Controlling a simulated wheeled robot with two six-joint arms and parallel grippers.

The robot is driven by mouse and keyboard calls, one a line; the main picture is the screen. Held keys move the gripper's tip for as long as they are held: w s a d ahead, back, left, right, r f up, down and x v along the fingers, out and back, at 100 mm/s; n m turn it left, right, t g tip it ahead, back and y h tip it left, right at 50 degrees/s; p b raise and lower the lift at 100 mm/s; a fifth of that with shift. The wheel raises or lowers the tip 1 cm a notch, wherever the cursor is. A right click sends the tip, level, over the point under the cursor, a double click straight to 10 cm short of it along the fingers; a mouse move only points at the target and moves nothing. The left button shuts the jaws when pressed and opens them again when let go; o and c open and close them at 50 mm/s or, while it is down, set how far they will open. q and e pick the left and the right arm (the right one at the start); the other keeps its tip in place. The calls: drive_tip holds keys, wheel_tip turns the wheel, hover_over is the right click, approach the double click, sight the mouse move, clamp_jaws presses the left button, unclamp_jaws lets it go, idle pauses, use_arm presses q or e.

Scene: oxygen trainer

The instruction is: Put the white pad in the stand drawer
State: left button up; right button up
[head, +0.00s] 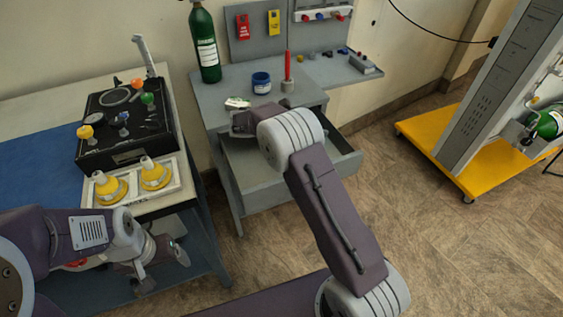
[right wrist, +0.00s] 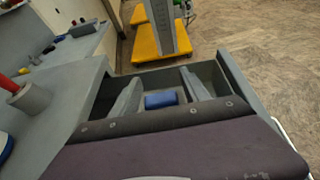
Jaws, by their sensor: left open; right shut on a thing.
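The stand (head: 312,97) has its grey drawer (head: 352,162) pulled open; the drawer also shows in the right wrist view (right wrist: 238,90). My right arm reaches over it and hides much of its inside in the head view. In the right wrist view my right gripper (right wrist: 160,76) points into the drawer, with a blue thing (right wrist: 161,100) between its two grey fingers. A small whitish piece with coloured marks (head: 237,102) shows at the stand top's left front corner; I cannot tell whether it is the white pad. My left gripper (head: 163,266) is open and empty beside the left table.
A blue jar (head: 261,83), a red stick in a grey holder (head: 287,86) and a green cylinder (head: 205,45) stand on or behind the stand top. The left table holds a black case (head: 125,125) and a tray with yellow pieces. A yellow-based cart (head: 478,178) stands right; floor between is clear.

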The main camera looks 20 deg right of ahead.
drive_tip(key=shift+m+g, duration=0.3)
drive_tip(key=f, duration=0.1)
drive_tip(key=d+f+b, duration=0.1)
drive_tip(key=f, duration=0.1)
drive_tip(key=d+f+b, duration=0.1)
drive_tip(key=shift+d+f, duration=0.1)
drive_tip(key=shift+f, duration=0.2)
drive_tip(key=shift+w+f, duration=0.1)
drive_tip(key=shift+f, duration=0.3)
wheel_tip(320, 180, down, 4)
drive_tip(key=shift+f+b, duration=0.2)
drive_tip(key=shift+b, duration=0.8)
drive_tip(key=shift+f, duration=0.25)
use_arm(q)
wheel_tip(320, 180, down, 5)
use_arm(e)
drive_tip(key=shift+r, duration=0.15)
